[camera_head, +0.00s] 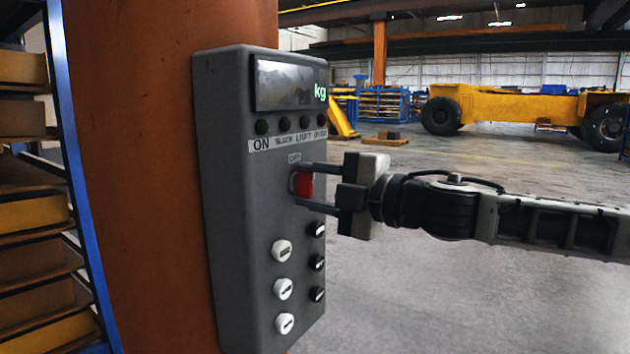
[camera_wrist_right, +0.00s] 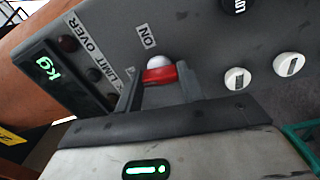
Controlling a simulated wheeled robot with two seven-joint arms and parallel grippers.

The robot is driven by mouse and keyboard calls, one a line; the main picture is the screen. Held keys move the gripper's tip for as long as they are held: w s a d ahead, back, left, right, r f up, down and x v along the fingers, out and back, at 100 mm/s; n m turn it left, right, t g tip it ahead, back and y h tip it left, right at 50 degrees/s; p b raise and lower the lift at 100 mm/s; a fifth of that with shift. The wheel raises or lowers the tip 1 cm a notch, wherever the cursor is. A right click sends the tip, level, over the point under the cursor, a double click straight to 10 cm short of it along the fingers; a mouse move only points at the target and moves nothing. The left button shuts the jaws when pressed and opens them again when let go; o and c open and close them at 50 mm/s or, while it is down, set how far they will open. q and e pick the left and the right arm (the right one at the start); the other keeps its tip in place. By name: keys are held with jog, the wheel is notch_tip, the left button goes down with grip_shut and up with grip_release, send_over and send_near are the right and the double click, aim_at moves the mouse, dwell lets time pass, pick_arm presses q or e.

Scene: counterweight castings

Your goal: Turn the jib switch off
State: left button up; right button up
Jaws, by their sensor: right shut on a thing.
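A grey control box (camera_head: 225,200) is fixed to an orange column. The red jib switch (camera_head: 304,184) sits on its face, below a small label (camera_head: 294,157) too small to read surely. My right gripper (camera_head: 299,185) reaches in from the right with its fingers above and below the switch, shut on it. In the right wrist view the red switch (camera_wrist_right: 160,74) shows between the fingers, with a rounded white part on the side nearest an ON label (camera_wrist_right: 147,36). The fingers hide the switch's edges. My left gripper is not in view.
The box has a display (camera_head: 288,84) showing "kg", a row of dark lamps, and white buttons (camera_head: 283,289) and black buttons (camera_head: 317,262) below the switch. Shelves of castings (camera_head: 35,213) stand at left. A yellow vehicle (camera_head: 510,108) is far behind. The floor at right is open.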

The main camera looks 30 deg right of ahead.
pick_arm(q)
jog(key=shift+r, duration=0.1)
pick_arm(e)
jog(key=shift+n, duration=0.8)
jog(key=o, duration=1)
jog(key=shift+s+d+f+b, duration=0.15)
jog(key=shift+s+b, duration=0.3)
jog(key=shift+b, duration=0.65)
jog(key=shift+s+d+f+b, duration=0.15)
jog(key=shift+s+b, duration=0.2)
jog(key=shift+b, duration=0.35)
pick_arm(q)
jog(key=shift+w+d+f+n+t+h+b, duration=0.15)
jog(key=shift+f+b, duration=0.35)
jog(key=shift+b, duration=0.5)
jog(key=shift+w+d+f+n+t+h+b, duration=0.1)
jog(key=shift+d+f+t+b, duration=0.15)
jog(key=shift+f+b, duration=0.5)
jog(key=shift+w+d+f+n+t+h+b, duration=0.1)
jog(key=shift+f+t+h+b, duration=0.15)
jog(key=shift+b, duration=0.95)
pick_arm(e)
jog(key=v, duration=1.4)
jog(key=shift+r, duration=0.25)
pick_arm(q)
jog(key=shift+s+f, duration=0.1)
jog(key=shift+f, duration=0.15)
pick_arm(e)
jog(key=shift+d, duration=0.1)
